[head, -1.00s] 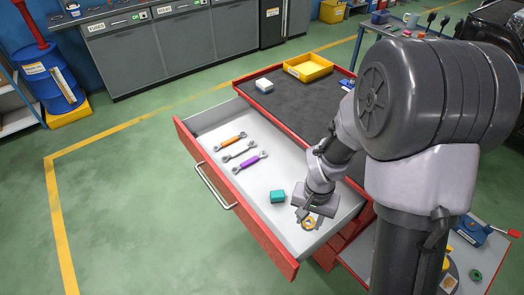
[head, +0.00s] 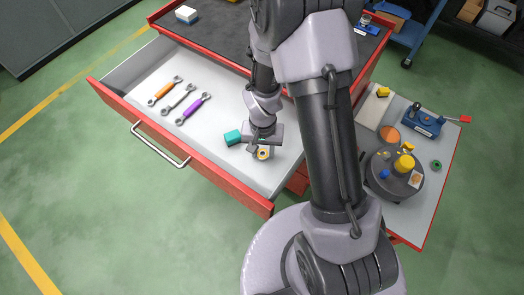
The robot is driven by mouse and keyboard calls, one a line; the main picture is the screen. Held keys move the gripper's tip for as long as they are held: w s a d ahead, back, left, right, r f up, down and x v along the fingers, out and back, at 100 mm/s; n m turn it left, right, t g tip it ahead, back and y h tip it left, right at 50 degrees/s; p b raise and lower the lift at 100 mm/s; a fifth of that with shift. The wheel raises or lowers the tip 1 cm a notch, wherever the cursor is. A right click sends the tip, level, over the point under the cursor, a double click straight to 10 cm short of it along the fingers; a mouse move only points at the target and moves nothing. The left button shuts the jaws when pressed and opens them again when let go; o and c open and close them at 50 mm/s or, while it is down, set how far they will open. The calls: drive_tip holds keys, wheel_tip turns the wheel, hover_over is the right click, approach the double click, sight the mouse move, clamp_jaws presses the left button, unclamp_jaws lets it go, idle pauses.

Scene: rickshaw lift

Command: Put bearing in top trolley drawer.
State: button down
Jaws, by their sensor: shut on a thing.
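The red trolley's top drawer (head: 215,158) is pulled open, with a pale floor inside. My gripper (head: 259,150) points down into the drawer near its front right end. It is shut on the bearing (head: 263,154), a small yellow-orange ring with a dark centre, partly hidden by the fingers. The bearing is low over the drawer floor; I cannot tell whether it touches it. A teal block (head: 232,137) lies in the drawer just left of my gripper.
The drawer handle (head: 160,146) sticks out in front. A side table (head: 420,218) with a round fixture (head: 394,177) stands at right.

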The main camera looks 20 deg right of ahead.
drive_tip(key=c, duration=0.9)
unclamp_jaws()
wheel_tip(320, 180, up, 20)
drive_tip(key=t+p, duration=0.1)
drive_tip(key=p, duration=0.4)
drive_tip(key=s+a+r+t+y, duration=0.1)
drive_tip(key=s+a+r+t, duration=0.1)
drive_tip(key=s+r, duration=0.4)
drive_tip(key=s+a+r+t+y, duration=0.1)
drive_tip(key=s+a+r+t, duration=0.1)
drive_tip(key=s+r, duration=0.4)
wheel_tip(320, 180, up, 5)
drive_tip(key=shift+s+r+t, duration=0.15)
drive_tip(key=shift+s+t, duration=0.25)
